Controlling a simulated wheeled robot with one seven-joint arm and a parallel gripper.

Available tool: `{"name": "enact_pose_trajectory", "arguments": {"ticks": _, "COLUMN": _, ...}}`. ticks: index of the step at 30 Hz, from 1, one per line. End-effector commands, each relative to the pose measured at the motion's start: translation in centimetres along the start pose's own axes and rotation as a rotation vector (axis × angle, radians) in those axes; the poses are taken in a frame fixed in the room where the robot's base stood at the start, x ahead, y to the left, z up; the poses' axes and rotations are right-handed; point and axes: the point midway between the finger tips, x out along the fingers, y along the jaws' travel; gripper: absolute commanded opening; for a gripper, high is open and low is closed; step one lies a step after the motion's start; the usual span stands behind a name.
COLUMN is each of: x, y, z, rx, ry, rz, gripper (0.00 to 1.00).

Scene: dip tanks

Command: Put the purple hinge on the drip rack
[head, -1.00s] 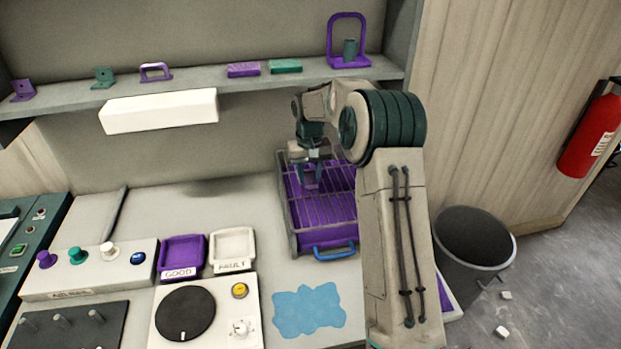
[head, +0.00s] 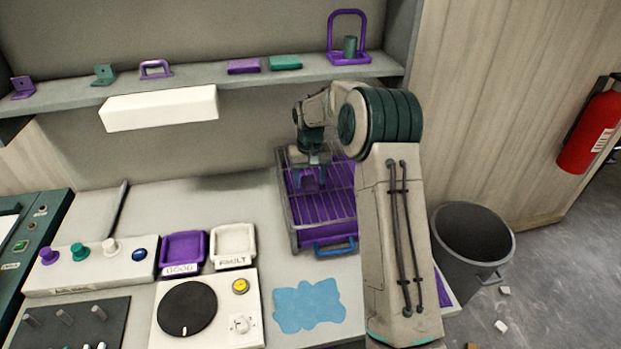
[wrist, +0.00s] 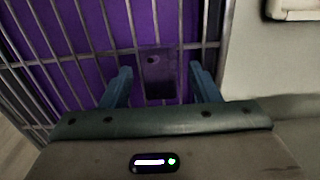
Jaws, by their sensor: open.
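The purple hinge (wrist: 154,68), a small plate with a hole, is between the fingers of my gripper in the wrist view, over the wires of the drip rack. It appears to rest on the wires, with a gap to each finger. My gripper (wrist: 158,85) is open around it. In the head view my gripper (head: 312,172) is low over the back part of the drip rack (head: 322,210), a wire grid over a purple tray with a blue handle. There the hinge is mostly hidden and blends with the purple tray.
A shelf (head: 210,78) above the rack holds a purple L-shaped bracket (head: 23,88), a green bracket (head: 104,75) and other parts. The purple GOOD tray (head: 183,249) and white FAULT tray (head: 233,246) stand left of the rack. A bin (head: 472,245) stands right of the bench.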

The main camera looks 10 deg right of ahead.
Motion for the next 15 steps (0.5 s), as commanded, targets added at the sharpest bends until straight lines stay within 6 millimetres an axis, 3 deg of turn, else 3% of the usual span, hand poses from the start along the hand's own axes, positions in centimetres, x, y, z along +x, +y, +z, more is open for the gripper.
{"name": "enact_pose_trajectory", "arguments": {"ticks": 5, "x": -2.0, "y": 0.0, "z": -0.1, "rx": 0.001, "ry": 0.006, "rz": 0.0, "gripper": 0.56}}
{"name": "enact_pose_trajectory", "arguments": {"ticks": 15, "x": -9.2, "y": 0.0, "z": -0.1, "rx": 0.0, "ry": 0.005, "rz": 0.0, "gripper": 0.56}}
